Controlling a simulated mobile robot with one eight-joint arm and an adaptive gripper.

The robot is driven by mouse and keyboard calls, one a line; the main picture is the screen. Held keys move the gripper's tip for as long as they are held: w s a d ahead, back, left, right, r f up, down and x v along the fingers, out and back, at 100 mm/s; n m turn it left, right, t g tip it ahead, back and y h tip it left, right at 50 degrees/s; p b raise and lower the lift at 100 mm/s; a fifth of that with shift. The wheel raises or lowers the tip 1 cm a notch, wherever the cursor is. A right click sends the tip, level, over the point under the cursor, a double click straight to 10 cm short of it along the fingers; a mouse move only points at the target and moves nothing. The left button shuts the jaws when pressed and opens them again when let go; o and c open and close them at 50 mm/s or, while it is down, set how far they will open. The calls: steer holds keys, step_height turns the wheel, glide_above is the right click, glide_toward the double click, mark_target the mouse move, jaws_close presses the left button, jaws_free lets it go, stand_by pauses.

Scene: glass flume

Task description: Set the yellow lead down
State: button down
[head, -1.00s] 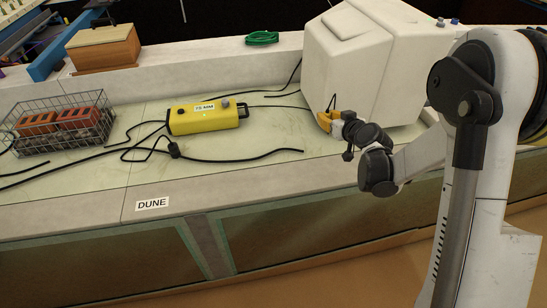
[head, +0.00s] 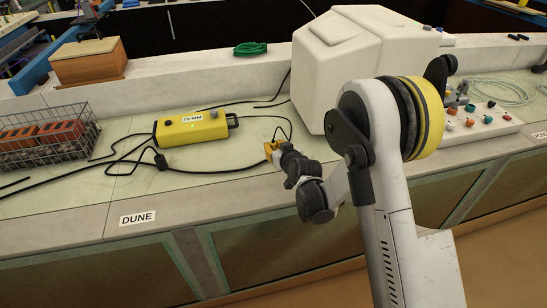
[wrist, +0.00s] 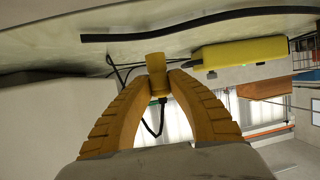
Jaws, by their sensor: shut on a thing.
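My gripper (head: 271,150) has yellow fingers and hangs low over the pale counter, right of the yellow box. In the wrist view my gripper (wrist: 157,84) is shut on the yellow end of the lead (wrist: 156,64), held at the fingertips. A black cable runs from this end and loops between the fingers. In the head view the lead's black cable (head: 290,126) arches beside the gripper; its yellow end cannot be told apart from the yellow fingers. Whether the lead's end touches the counter cannot be told.
A yellow box marked 75 MM (head: 190,127) lies left of the gripper, with black cables around it. A wire basket of orange blocks (head: 45,139) is at far left. A large white housing (head: 352,62) stands behind right. The counter's DUNE label (head: 137,218) is in front.

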step_height(320, 180, down, 4)
steer(key=shift+b, duration=1.05)
steer(key=shift+r, duration=0.15)
steer(key=c, duration=1.4)
jaws_free()
steer(key=shift+o, duration=0.2)
